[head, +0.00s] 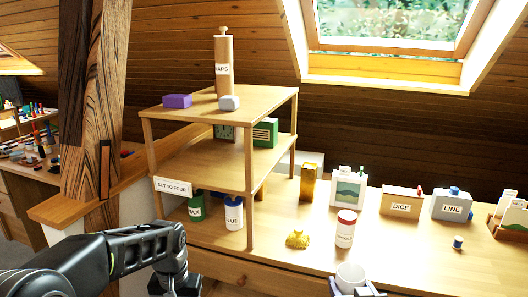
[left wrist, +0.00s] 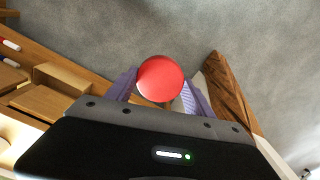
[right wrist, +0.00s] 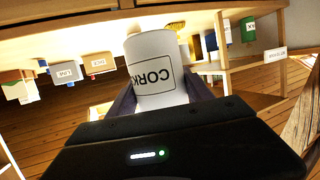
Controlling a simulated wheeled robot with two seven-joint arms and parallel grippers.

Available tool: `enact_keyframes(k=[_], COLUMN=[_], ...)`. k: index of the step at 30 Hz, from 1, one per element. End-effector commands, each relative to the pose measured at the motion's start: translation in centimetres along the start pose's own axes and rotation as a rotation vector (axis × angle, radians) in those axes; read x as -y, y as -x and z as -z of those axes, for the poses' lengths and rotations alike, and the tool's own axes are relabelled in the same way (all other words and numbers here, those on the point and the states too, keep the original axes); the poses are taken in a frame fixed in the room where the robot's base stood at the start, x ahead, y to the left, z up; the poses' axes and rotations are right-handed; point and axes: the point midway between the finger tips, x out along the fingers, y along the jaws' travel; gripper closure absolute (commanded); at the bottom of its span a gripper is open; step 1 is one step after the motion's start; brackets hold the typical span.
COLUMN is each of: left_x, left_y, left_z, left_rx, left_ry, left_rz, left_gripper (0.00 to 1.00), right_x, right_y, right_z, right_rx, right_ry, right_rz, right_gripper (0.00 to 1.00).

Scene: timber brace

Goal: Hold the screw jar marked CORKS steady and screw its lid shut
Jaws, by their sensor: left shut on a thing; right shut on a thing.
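The white screw jar marked CORKS (right wrist: 153,72) is between the fingers of my right gripper (right wrist: 162,95) in the right wrist view; the end of its label is hidden. In the head view the jar (head: 351,275) shows at the bottom edge, open at the top, with my right gripper (head: 358,290) shut around it. A round red lid (left wrist: 160,77) is held between the purple fingers of my left gripper (left wrist: 160,92) in the left wrist view. The head view shows only my left arm's links, not its gripper or the lid. Lid and jar are apart.
Another white jar with a red lid (head: 346,229) stands on the bench, with a yellow object (head: 297,239) to its left. A wooden shelf unit (head: 200,150) rises at left.

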Motion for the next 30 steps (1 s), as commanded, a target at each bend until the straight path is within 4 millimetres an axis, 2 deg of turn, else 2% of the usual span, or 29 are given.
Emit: enact_keyframes(k=[2,20,26,30], left_x=[0.0,0.0,0.0,0.0], left_y=[0.2,0.0,0.0,0.0], left_z=[-0.1,-0.1,-0.1,-0.1], left_rx=[0.001,0.000,0.000,0.000], left_ry=[0.001,0.001,0.001,0.001], left_rz=[0.000,0.000,0.000,0.000], left_gripper=[0.77,0.77,0.77,0.77], right_x=[0.0,0.1,1.2,2.8], right_y=[0.4,0.3,0.3,0.3], right_z=[0.6,0.3,-0.3,-1.1], right_rx=[-0.001,-0.001,0.001,0.000], right_ry=[-0.001,0.002,0.022,0.050], right_rz=[0.000,0.009,0.073,0.162], right_gripper=[1.00,1.00,1.00,1.00])
